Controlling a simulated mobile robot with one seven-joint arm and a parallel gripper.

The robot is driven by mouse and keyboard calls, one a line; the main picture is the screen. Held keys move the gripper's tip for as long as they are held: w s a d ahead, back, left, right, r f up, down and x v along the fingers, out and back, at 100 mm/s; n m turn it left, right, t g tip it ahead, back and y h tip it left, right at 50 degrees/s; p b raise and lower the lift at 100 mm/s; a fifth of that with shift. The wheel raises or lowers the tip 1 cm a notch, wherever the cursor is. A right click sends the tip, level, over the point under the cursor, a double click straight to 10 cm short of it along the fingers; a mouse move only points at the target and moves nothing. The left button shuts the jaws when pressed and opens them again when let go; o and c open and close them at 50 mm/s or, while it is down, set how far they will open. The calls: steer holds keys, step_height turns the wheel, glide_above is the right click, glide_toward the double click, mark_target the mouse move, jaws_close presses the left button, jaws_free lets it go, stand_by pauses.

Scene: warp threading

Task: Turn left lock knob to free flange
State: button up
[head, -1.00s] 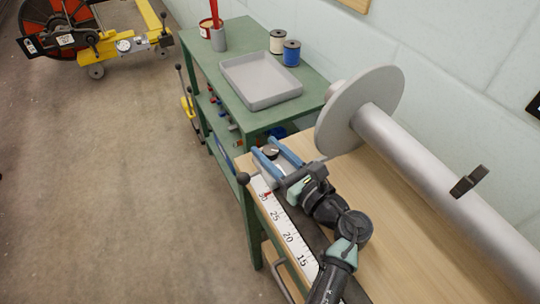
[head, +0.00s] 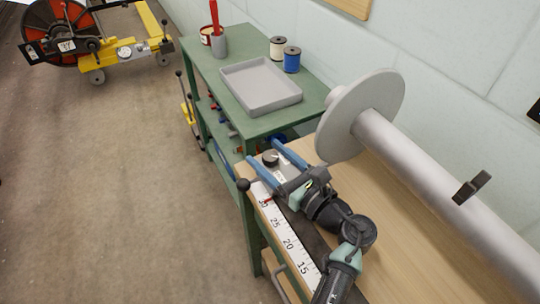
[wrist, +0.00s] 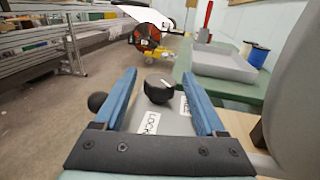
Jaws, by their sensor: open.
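The left lock knob (head: 270,158) is a dark round knob with a light pointer mark, on a grey block at the bench's far end. It also shows in the wrist view (wrist: 158,90), with labels beside it, one reading "LOCK" (wrist: 150,123). My gripper (head: 262,150) is open, its two blue fingers on either side of the knob and apart from it. The flange (head: 362,112) is a big grey disc on a thick grey beam (head: 440,182), to the right of my gripper.
A black ball-ended lever (head: 243,185) stands just left of my gripper. A ruler strip (head: 283,232) runs along the bench edge. A green cart (head: 225,80) beyond carries a grey tray (head: 260,86) and spools (head: 291,60).

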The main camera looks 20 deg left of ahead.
steer(key=v, duration=1.3)
steer(key=shift+s, duration=0.1)
